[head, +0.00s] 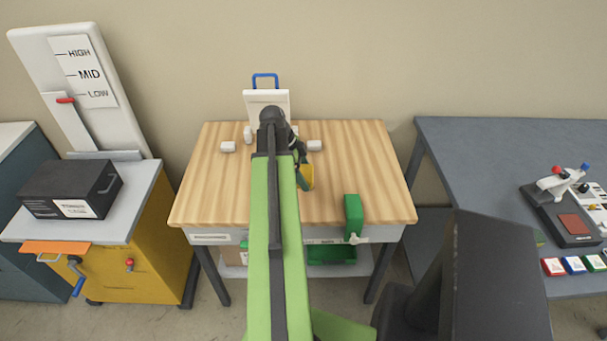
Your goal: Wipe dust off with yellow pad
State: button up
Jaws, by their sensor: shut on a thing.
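The yellow pad (307,176) shows at the end of my green arm, over the middle of the wooden table (215,190). My gripper (302,160) is shut on the pad, and the arm hides part of both. I cannot tell whether the pad touches the tabletop. No dust can be made out on the visible wood.
A green block (353,216) is at the table's front right. A yellow cabinet (150,255) stands left, a grey table (480,160) right.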

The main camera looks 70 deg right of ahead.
jog(key=b, duration=0.6)
send_over(300, 197)
jog(key=s, duration=0.1)
jog(key=shift+s+d+f, duration=0.1)
jog(key=shift+d+f, duration=0.15)
jog(key=shift+f, duration=1.25)
jog(key=shift+s+d+f, duration=0.1)
jog(key=shift+d+f, duration=0.1)
jog(key=shift+f, duration=1.3)
jog(key=shift+f+b, duration=0.9)
jog(key=shift+f, duration=0.05)
